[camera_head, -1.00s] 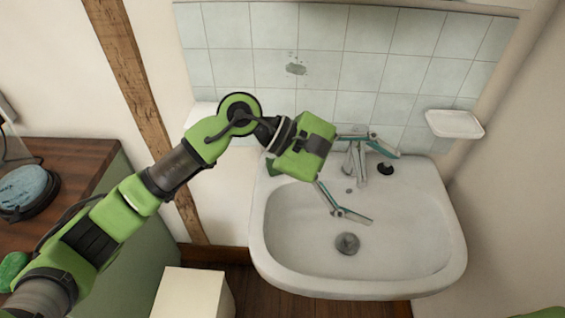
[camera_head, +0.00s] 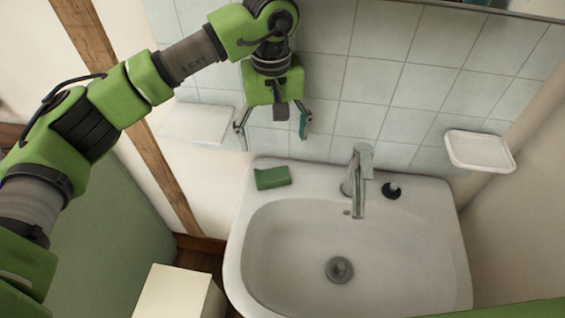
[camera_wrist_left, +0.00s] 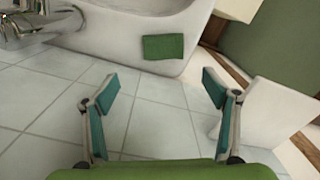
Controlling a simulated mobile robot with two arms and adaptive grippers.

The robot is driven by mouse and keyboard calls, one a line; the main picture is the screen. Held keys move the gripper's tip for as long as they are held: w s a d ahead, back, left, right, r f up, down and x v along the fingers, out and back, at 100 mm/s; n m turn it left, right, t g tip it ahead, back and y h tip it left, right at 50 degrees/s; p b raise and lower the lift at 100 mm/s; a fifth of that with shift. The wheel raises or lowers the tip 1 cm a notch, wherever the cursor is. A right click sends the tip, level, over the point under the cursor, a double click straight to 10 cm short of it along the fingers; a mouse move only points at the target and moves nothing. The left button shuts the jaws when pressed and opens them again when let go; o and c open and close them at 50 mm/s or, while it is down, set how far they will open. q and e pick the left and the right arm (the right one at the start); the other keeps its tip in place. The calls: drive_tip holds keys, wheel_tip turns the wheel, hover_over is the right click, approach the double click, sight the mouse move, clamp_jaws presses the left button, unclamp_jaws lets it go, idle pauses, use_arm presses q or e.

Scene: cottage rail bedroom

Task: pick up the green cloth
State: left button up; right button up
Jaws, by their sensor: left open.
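The green cloth (camera_head: 272,178), a small folded block, lies on the back left corner of the white sink's rim (camera_head: 236,262). It also shows in the left wrist view (camera_wrist_left: 163,47), beyond the fingertips. My left gripper (camera_head: 273,136) is open and empty. It points down in front of the tiled wall, above the cloth in the head view and apart from it. In the left wrist view its two spread fingers (camera_wrist_left: 160,85) frame the tiles, with the cloth ahead between their lines. My right gripper does not show.
The chrome faucet (camera_head: 361,180) and a small black stopper (camera_head: 391,190) stand on the sink's back rim, right of the cloth. A white soap dish (camera_head: 480,151) is on the wall at right. A white ledge (camera_head: 197,123) sits left of the gripper. A cream box (camera_head: 172,292) stands below left.

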use_arm(q)
drive_tip(key=b, duration=0.3)
hover_over(272, 170)
drive_tip(key=f, duration=0.6)
drive_tip(key=shift+s+d+f, duration=0.15)
drive_tip(key=shift+s, duration=0.05)
wheel_tip(272, 170, down, 4)
drive_tip(key=shift+w+f+b, duration=0.1)
drive_tip(key=shift+f+b, duration=0.1)
drive_tip(key=shift+b, duration=0.15)
drive_tip(key=shift+f, duration=0.45)
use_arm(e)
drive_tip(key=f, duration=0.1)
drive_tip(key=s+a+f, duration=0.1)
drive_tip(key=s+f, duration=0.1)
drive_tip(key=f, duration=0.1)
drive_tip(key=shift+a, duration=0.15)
use_arm(q)
drive_tip(key=c, duration=1.1)
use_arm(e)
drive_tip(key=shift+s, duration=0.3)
